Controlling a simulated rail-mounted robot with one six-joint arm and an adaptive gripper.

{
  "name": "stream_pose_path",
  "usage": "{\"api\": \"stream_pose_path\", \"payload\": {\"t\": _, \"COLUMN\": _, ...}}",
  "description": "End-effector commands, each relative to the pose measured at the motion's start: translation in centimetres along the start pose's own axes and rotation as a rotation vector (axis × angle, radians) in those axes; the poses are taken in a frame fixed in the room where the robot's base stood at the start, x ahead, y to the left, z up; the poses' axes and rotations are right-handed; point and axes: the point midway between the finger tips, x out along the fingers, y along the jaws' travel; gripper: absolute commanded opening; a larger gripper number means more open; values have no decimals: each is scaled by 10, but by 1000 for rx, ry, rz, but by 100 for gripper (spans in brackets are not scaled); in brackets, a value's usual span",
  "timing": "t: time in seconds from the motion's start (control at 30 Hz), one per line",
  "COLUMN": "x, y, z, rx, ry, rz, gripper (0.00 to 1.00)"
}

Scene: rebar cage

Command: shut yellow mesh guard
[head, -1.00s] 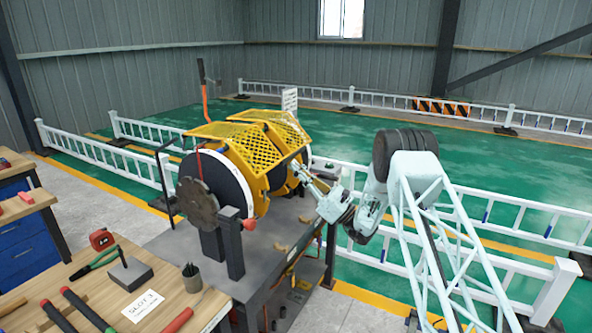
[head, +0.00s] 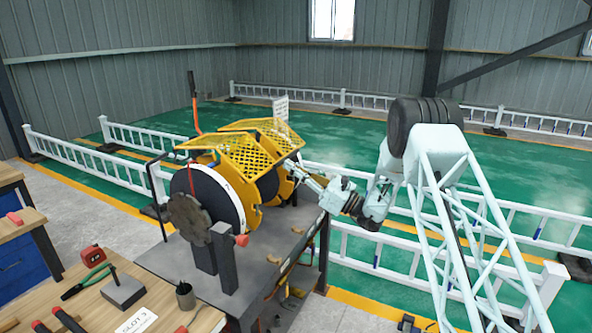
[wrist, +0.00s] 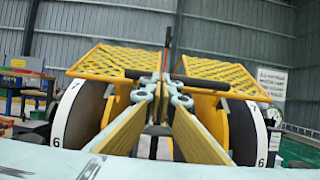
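Two yellow mesh guard panels sit over the wheels of a machine on a grey bench: the nearer one (head: 232,153) and the farther one (head: 268,131) in the head view. In the wrist view they show as a left panel (wrist: 112,61) and a right panel (wrist: 228,74), sloping above the wheels, each with a dark bar along its lower edge. My gripper (head: 298,169) is at the right side of the machine, close to the panels. In the wrist view its fingers (wrist: 163,95) point between the panels with a narrow gap between them, holding nothing visible. Whether they touch a bar is unclear.
White numbered wheels (wrist: 69,112) flank my gripper. A lever with a dark top (head: 192,95) rises behind the machine. A wooden workbench with tools (head: 85,305) is at the lower left. White railings (head: 85,160) surround the area; green floor (head: 350,135) lies open behind.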

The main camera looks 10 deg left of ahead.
Motion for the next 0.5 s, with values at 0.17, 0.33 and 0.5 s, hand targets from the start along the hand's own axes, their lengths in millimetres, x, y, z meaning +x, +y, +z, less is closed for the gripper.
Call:
{"api": "stream_pose_path", "payload": {"t": 0.17, "x": 6, "y": 0, "z": 23, "rx": -1, "ry": 0, "rz": 1, "gripper": 0}}
{"api": "stream_pose_path", "payload": {"t": 0.33, "x": 7, "y": 0, "z": 28, "rx": -1, "ry": 0, "rz": 0, "gripper": 0}}
{"api": "stream_pose_path", "payload": {"t": 0.5, "x": 7, "y": 0, "z": 27, "rx": -1, "ry": 0, "rz": 0, "gripper": 0}}
